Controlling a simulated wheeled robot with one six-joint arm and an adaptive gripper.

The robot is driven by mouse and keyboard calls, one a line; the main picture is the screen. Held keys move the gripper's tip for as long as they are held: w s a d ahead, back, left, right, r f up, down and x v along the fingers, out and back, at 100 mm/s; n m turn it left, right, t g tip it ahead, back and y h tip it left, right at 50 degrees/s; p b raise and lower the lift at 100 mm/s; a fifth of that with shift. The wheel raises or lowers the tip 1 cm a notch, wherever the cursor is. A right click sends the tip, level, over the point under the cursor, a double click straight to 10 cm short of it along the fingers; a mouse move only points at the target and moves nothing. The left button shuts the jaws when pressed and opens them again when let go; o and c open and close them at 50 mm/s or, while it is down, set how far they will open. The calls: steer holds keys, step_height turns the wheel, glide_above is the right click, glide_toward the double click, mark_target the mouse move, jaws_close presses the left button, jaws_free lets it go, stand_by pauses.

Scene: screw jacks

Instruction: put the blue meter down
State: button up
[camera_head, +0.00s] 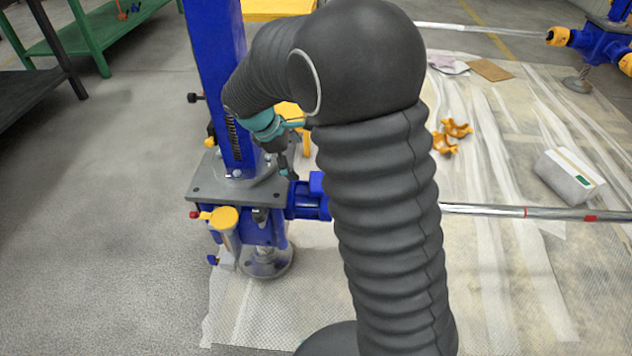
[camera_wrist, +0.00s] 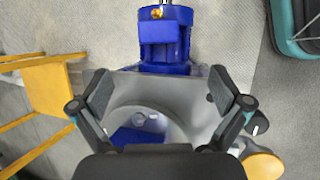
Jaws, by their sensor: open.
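I cannot pick out a separate blue meter in either view. My gripper (camera_wrist: 160,92) is open, its two dark fingers wide apart with nothing held between them. It is over the grey top plate (camera_wrist: 188,98) of a blue screw jack. In the head view my gripper (camera_head: 286,165) shows small beside the tall blue column (camera_head: 222,85), partly hidden by my arm, just above the plate (camera_head: 210,190). A finned blue motor (camera_wrist: 165,50) sticks out from the jack beyond the fingers; it shows partly in the head view (camera_head: 308,206).
A yellow stool (camera_wrist: 60,88) stands beside the jack. A yellow cap (camera_head: 224,217) sits at the plate's near edge. A green bench (camera_head: 95,35) is at the far left. Orange parts (camera_head: 445,142) and a grey box (camera_head: 568,178) lie on sheeting at right. The left floor is clear.

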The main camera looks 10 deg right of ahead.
mark_target(316, 180)
steer(key=x, duration=1.3)
steer(key=shift+w+d+f+b, duration=0.15)
steer(key=shift+f+b, duration=0.15)
steer(key=shift+b, duration=0.1)
steer(key=shift+r, duration=0.1)
steer(key=c, duration=1.5)
